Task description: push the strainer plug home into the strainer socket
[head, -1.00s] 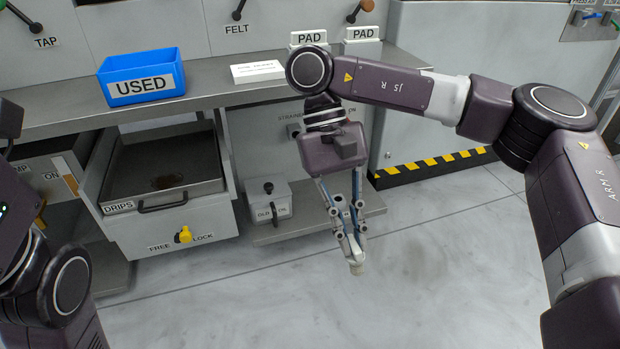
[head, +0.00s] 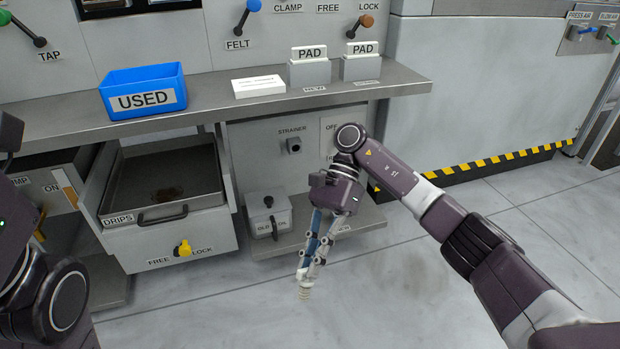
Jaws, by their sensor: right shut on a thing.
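The strainer socket (head: 294,145) is a small dark square fitting on the grey cabinet front, under the STRAINER label. My right gripper (head: 304,274) points down in front of the cabinet, below the socket and well apart from it. It is shut on a small pale ribbed piece, which looks like the strainer plug (head: 304,292); the plug hangs below the fingertips over the floor. The fingers hide its upper end. My left arm shows at the left edge, but its gripper is out of view.
An open DRIPS drawer (head: 162,240) juts out left of the socket. A grey OLD OIL box (head: 270,214) stands on the low shelf below it. The counter (head: 225,107) overhangs above, with a blue USED bin (head: 143,91) and two PAD holders. The floor in front is clear.

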